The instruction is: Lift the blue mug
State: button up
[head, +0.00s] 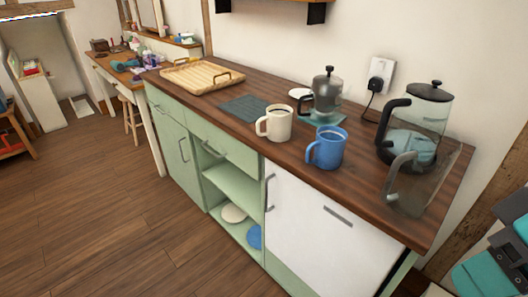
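The blue mug (328,148) stands upright on the dark wooden counter (235,122), near its front edge, with its handle toward the left. A cream mug (277,124) stands to its left, a little apart.
A glass kettle (418,125) and a clear jug (408,184) stand to the right of the mug. A wooden tray (195,76) and a dark grey mat (244,108) lie to the left. The wooden floor (130,220) before the cabinets is clear.

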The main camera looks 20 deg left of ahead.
aim_at(329, 144)
jog(key=u, duration=2.5)
jog(key=i, duration=2)
jog(key=z, duration=3.45)
